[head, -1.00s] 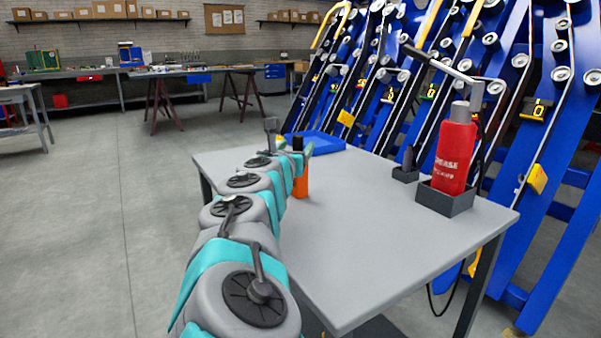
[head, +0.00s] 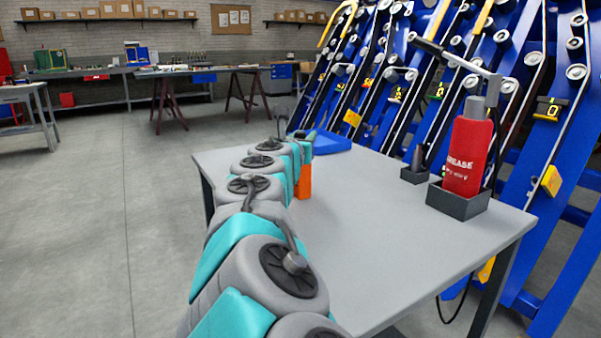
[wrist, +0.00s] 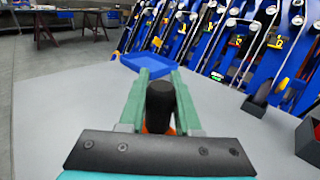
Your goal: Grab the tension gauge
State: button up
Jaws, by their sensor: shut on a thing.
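My gripper (head: 303,140) is over the grey table near its left edge, far along my arm. Its teal fingers, also in the wrist view (wrist: 161,76), are shut around an upright orange tool with a black top (wrist: 160,98). The orange part of this tool (head: 304,182) shows below the gripper in the head view. I cannot tell from its look whether this is the tension gauge. A dark handheld item (head: 417,158) stands in a small black holder on the table's right side, apart from my gripper.
The grey table (head: 380,250) is mostly bare in front. A blue tray (head: 325,143) lies at its back. A red grease bottle (head: 466,155) stands in a black box at the right. Blue harvester frames with rollers and belts (head: 560,190) rise behind. Clear floor lies left.

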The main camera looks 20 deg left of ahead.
grip_shut()
dwell(0.8)
